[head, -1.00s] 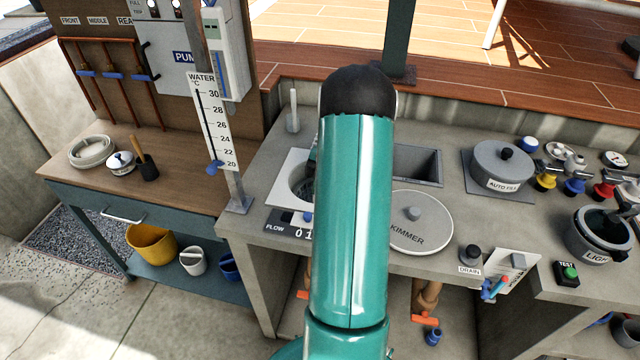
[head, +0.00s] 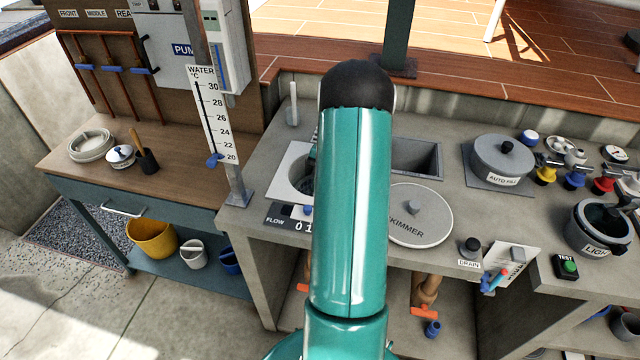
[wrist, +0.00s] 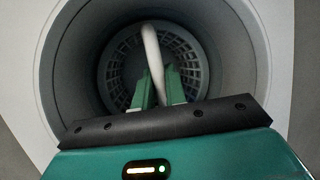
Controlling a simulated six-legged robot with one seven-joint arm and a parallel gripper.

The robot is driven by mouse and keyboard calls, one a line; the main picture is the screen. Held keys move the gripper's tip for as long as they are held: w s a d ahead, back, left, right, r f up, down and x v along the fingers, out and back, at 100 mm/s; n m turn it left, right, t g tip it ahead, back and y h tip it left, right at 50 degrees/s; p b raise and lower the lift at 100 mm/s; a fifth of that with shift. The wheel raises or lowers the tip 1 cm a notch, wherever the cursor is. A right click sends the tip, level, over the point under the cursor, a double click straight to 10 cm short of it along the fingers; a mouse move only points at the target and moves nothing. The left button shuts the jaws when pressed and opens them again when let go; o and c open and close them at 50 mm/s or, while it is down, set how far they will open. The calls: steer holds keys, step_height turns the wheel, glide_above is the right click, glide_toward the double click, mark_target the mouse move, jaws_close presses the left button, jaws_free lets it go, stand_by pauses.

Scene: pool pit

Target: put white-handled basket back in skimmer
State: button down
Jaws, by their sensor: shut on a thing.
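In the wrist view the grey slotted basket (wrist: 118,75) sits inside the round skimmer well (wrist: 70,70), with the well wall around it. Its white handle (wrist: 151,50) rises toward the camera. My gripper (wrist: 158,82) has its two green fingers shut on the handle, one on each side. How deep the basket sits, and whether it touches the bottom, I cannot tell. In the head view the skimmer well (head: 296,172) is at the counter's left part, mostly behind my arm. The basket cannot be made out there.
The round SKIMMER lid (head: 420,222) lies on the counter right of my arm. A rectangular opening (head: 417,158) is behind it. The AUTO FILL lid (head: 503,157) and coloured valves stand further right. The water thermometer post (head: 234,185) rises left of the well.

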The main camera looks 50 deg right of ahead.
steer(key=shift+f, duration=0.3)
stand_by(0.5)
steer(key=c, duration=1.2)
jaws_free()
steer(key=shift+r, duration=0.1)
steer(key=shift+r, duration=2.4)
steer(key=shift+r, duration=2)
